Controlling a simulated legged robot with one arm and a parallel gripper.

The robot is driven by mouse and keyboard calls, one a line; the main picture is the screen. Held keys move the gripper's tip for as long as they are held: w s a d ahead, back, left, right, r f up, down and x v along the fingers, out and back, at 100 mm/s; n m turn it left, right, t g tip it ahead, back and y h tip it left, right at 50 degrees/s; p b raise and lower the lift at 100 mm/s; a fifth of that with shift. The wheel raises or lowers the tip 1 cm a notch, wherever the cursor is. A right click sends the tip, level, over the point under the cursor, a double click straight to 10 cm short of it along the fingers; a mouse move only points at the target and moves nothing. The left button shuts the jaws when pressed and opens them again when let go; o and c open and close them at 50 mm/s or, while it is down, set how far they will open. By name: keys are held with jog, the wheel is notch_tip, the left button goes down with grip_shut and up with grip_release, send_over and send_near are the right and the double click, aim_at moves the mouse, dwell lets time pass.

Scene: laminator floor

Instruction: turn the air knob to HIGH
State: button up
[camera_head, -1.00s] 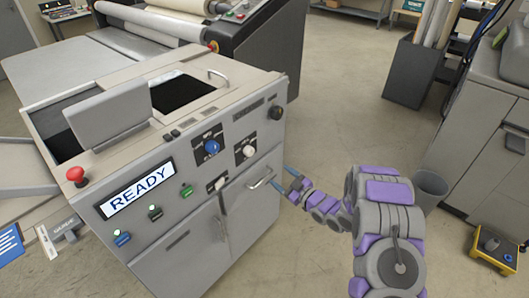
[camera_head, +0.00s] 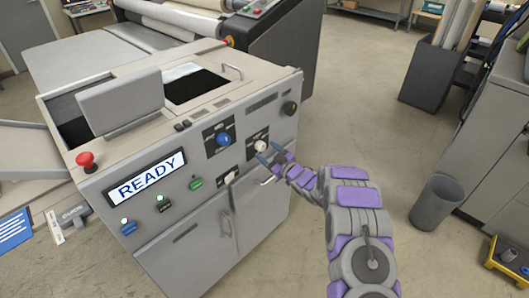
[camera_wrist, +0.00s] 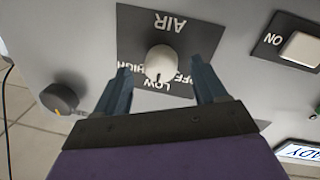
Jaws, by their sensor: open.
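The air knob (camera_head: 260,146) is a white round knob on a dark plate on the machine's front panel. In the wrist view the knob (camera_wrist: 158,62) sits under the upside-down word AIR, with OFF, LOW and HIGH printed around it. A small dark mark on it seems to face LOW. My gripper (camera_head: 268,152) is open at the panel, just in front of the knob. In the wrist view the knob shows between my gripper's two fingertips (camera_wrist: 162,70), with a gap on each side. I cannot tell how far the tips reach over it.
A blue knob (camera_head: 223,139) is left of the air knob, and a black knob (camera_head: 290,108) is to its upper right. A white switch (camera_wrist: 299,47) marked ON is near. A red button (camera_head: 85,159) and READY display (camera_head: 147,178) are further left. A grey bin (camera_head: 436,201) stands right.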

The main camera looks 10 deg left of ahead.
jog(key=shift+x, duration=1.4)
jog(key=shift+s+a+f, duration=0.1)
jog(key=c, duration=1.1)
jog(key=shift+o, duration=0.2)
